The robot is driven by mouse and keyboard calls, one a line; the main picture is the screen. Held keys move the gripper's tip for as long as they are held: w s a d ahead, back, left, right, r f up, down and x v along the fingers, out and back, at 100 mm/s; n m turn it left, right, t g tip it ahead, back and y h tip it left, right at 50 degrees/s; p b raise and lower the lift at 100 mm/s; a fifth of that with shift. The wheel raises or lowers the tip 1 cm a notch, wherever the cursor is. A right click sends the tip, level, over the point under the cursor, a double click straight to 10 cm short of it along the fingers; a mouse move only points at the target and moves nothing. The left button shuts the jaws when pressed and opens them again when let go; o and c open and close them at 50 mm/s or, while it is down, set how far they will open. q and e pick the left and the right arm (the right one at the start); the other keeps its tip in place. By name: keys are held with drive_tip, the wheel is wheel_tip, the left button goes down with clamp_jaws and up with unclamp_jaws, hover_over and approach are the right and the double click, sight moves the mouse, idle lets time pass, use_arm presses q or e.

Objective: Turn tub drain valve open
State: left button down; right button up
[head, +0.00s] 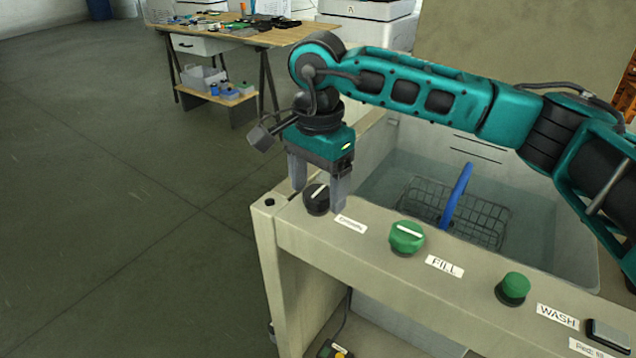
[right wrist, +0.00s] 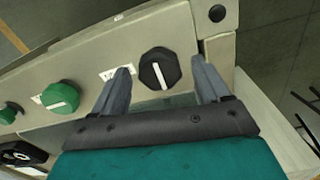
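A black knob (head: 316,200) with a white pointer line sits at the left end of the tub's front panel. Its small label (head: 351,224) is hard to read, so I cannot confirm that it is the drain valve. My right gripper (head: 318,198) points down over the knob, with one finger on each side. In the right wrist view the knob (right wrist: 160,72) shows between the spread fingertips (right wrist: 160,66), with a gap on both sides. The right gripper is open and holds nothing. My left gripper is not in view.
Right along the panel (head: 385,285) are a green knob (head: 407,237) labelled FILL and a green button (head: 513,288) labelled WASH. Behind is the water-filled tub with a wire basket (head: 480,222) and blue handle (head: 457,195). Open floor lies left; a workbench (head: 235,38) stands behind.

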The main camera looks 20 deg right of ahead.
sight(318, 192)
wheel_tip(318, 192, up, 13)
drive_tip(key=p, duration=0.1)
idle(0.6)
drive_tip(key=shift+f, duration=0.1)
